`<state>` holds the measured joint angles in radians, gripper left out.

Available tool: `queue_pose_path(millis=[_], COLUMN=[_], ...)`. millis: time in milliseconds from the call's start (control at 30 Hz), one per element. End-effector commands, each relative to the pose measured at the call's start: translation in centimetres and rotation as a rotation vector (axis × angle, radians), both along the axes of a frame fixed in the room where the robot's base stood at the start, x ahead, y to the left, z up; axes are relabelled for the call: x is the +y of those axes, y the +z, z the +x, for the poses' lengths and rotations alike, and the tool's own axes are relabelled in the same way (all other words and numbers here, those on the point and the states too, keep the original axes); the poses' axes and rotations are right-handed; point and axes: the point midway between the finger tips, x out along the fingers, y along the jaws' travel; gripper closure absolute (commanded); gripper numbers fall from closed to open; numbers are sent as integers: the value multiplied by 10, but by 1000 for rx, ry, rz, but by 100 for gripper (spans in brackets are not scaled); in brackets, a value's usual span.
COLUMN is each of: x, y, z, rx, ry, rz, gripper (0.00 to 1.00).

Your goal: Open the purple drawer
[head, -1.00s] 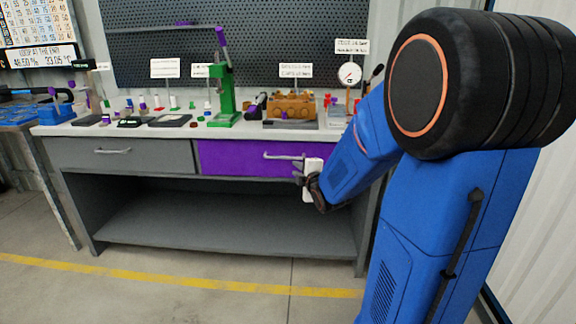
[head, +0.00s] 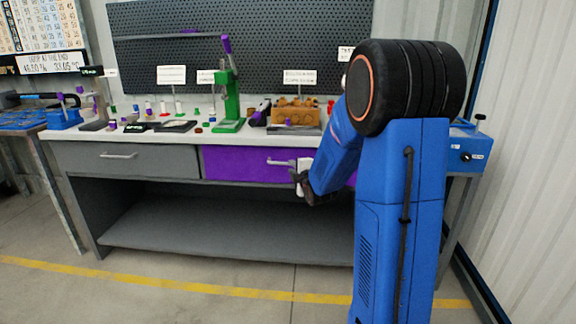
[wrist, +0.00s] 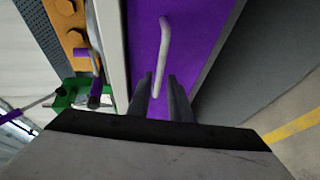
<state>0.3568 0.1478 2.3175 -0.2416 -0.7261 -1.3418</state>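The purple drawer (head: 232,165) sits under the right part of the grey workbench top and looks closed in the head view. Its pale bar handle (head: 279,161) runs across the upper front. My gripper (head: 298,172) is at the handle's right end. In the wrist view the purple front (wrist: 196,38) fills the middle, and the handle (wrist: 164,45) runs down between the two dark fingers of my gripper (wrist: 160,78). The fingers are apart, with gaps beside the handle's near end. My arm hides the drawer's right part in the head view.
A grey drawer (head: 125,158) with its own handle is to the left. An open lower shelf (head: 220,233) lies below. The bench top carries a green press (head: 231,105), an orange-brown pump block (head: 296,112) and small parts. The floor in front is clear.

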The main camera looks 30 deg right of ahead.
Motion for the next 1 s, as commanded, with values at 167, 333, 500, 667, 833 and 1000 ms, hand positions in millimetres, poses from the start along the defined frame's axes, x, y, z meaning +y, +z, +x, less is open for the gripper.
queue_pose_path(millis=[167,333,500,667,833,1000], x=[-6,-9,-12,-12,-12,-12], y=[-6,-10,-12,-12,-12,-12], z=[29,50,61,64,64,63], rx=[2,2,1,1,1,1], ry=[0,1,1,0,0,0], rz=[0,0,-1,0,0,0], gripper=[82,82,82,82,82,100])
